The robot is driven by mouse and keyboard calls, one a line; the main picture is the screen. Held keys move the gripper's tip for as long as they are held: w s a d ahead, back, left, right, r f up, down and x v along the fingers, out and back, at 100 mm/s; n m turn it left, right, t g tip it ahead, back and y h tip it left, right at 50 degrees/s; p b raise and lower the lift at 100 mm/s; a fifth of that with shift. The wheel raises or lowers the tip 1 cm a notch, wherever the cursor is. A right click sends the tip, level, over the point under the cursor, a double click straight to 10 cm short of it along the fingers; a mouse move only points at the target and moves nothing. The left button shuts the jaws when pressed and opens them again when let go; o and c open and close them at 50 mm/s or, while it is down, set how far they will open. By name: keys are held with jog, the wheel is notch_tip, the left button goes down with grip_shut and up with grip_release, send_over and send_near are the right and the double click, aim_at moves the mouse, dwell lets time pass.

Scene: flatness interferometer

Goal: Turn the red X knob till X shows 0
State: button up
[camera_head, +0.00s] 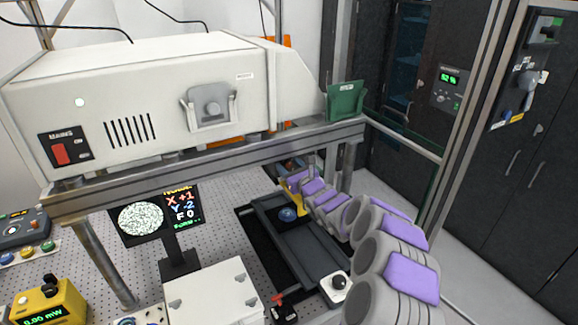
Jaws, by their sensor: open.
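The screen (158,212) under the shelf shows X +1 in red, Y -2 in blue and F 0 in white, beside a speckled round image. My arm reaches from the lower right to the middle. My gripper (294,178), at its far end, is open, small and partly hidden under the shelf beam. A small red part (278,299) sits on a black block at the bottom middle, well nearer than my gripper. I cannot tell whether it is the red X knob. Something reddish shows dimly beyond my gripper; its shape is unclear.
A large white instrument (150,95) rests on a metal shelf frame (215,172) above the perforated bench. A dark rail tray (290,245) holds a blue round part (287,214). A yellow power meter (48,304) stands bottom left. A white box (213,292) is at bottom middle.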

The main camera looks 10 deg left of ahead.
jog(key=shift+w+a, duration=0.1)
jog(key=shift+a, duration=0.05)
grip_shut()
dwell(0.5)
